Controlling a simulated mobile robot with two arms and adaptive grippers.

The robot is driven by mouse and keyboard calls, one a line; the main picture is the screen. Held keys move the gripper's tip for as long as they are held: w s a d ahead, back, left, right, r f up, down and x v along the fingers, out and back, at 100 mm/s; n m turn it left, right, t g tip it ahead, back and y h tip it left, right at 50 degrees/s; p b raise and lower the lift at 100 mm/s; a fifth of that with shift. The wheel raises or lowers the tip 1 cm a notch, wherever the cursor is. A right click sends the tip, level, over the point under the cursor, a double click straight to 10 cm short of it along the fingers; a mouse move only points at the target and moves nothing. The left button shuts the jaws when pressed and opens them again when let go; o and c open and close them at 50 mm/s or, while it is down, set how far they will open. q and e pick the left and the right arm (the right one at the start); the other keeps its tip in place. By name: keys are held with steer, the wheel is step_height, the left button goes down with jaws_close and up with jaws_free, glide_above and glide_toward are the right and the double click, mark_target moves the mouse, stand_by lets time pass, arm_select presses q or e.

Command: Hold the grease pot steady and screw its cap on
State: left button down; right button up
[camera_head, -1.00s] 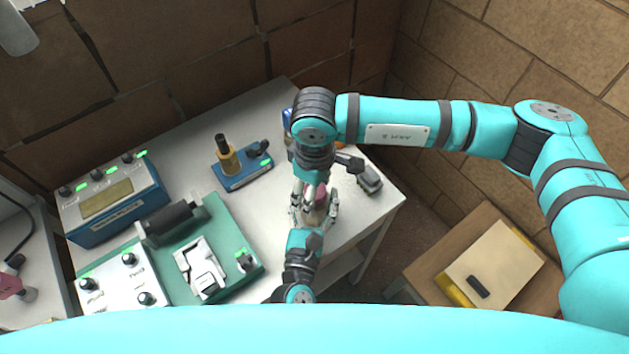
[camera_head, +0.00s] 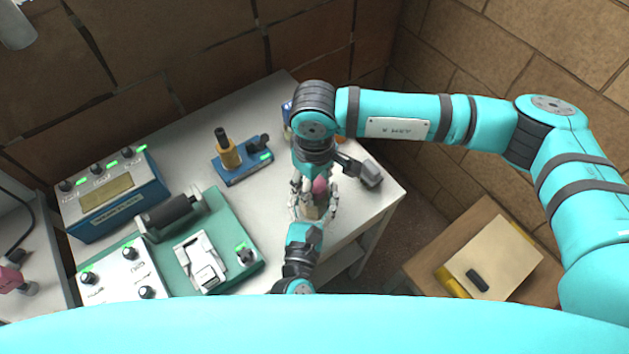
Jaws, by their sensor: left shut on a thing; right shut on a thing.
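The grease pot (camera_head: 312,212) is a small tan pot at the front right part of the white table. My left gripper (camera_head: 311,214), reaching up from the bottom of the picture, is shut on the pot's sides. The pinkish-red cap (camera_head: 320,186) shows just above the pot in the picture. My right gripper (camera_head: 313,187) comes down from above and is shut on the cap. The fingers of both grippers crowd together and hide much of pot and cap. I cannot tell whether the cap touches the pot's rim.
A blue device with a brass-coloured post (camera_head: 229,155) stands left of the grippers. A green-based machine (camera_head: 218,225) and a blue meter box (camera_head: 113,196) fill the table's left part. A wooden stand (camera_head: 410,271) with a board is at the lower right. A blue item behind my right wrist is mostly hidden.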

steer(key=shift+m, duration=0.3)
steer(key=o, duration=1.3)
steer(key=shift+r, duration=0.15)
steer(key=shift+r, duration=2.15)
steer(key=shift+c, duration=0.2)
